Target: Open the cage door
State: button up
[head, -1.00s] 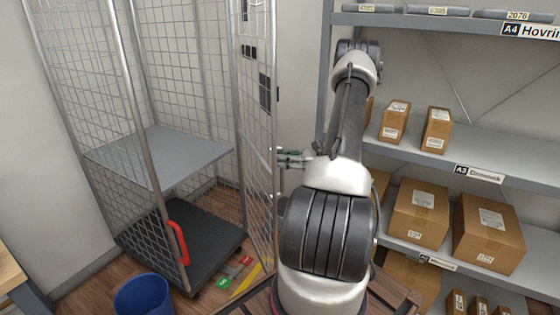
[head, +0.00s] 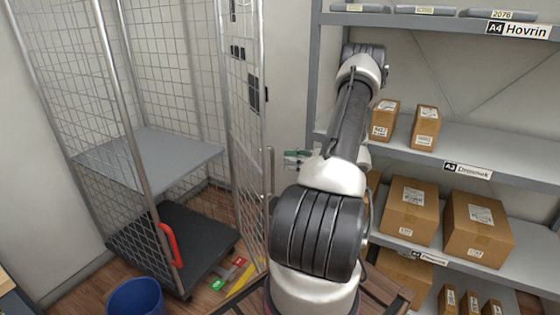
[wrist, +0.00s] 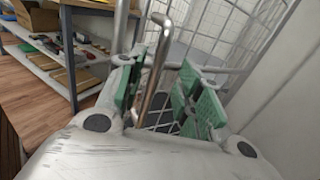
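The wire cage (head: 118,95) stands at the left in the head view. Its mesh door panel (head: 246,120) is at its right side, seen nearly edge-on, and the cage front is open between the posts. An upright metal door handle (head: 270,170) sits at the door's outer edge. My gripper (head: 285,156) is just right of the handle, with a small gap in the head view. In the wrist view, the green pads of my gripper (wrist: 165,90) are spread apart. The bent handle bar (wrist: 151,75) shows between them; contact is not visible.
Shelves with cardboard boxes (head: 410,208) stand at the right, close to my arm. A blue bin (head: 135,298) and a red handle (head: 170,246) are at the lower left. Coloured floor markings (head: 228,273) lie by the cage.

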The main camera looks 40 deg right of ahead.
jog(key=shift+s+d, duration=0.3)
jog(key=shift+s, duration=0.05)
